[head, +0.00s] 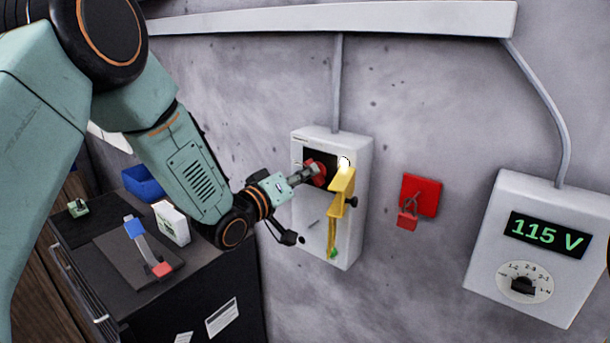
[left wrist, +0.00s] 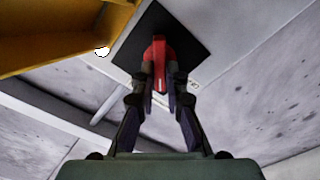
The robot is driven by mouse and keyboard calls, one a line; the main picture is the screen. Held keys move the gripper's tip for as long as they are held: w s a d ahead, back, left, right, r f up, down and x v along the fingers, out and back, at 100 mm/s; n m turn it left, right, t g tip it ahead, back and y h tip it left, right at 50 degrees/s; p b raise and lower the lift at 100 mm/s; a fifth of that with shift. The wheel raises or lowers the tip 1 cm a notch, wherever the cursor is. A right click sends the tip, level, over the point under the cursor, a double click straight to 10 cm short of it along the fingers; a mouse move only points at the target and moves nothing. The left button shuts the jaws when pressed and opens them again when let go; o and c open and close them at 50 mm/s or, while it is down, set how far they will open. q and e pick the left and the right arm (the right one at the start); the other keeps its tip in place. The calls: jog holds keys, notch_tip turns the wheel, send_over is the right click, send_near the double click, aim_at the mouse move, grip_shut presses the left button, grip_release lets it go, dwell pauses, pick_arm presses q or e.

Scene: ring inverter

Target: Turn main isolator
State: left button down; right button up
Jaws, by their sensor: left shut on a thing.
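The main isolator is a light grey wall box (head: 345,240) with a black plate and a red rotary handle (head: 317,172). The left wrist view shows the red handle (left wrist: 158,62) against the black plate (left wrist: 185,45). My left gripper (head: 303,176) reaches the handle from the left and is shut on it; its two fingers (left wrist: 160,95) lie on either side of the red grip. A yellow part (head: 341,190) stands out from the box just right of the handle and fills the upper left of the wrist view (left wrist: 50,35). My right gripper is in neither view.
A red plate with a red padlock (head: 407,222) is on the wall to the right. Further right, a meter box (head: 490,235) reads 115 V above a dial. A dark cabinet (head: 240,275) at lower left carries a blue bin (head: 143,183) and tools.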

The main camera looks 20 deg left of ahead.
pick_arm(q)
jog(key=shift+f+n, duration=0.2)
jog(key=shift+n, duration=4.7)
jog(key=c, duration=1.4)
grip_release()
jog(key=shift+w, duration=0.15)
jog(key=shift+v, duration=6.1)
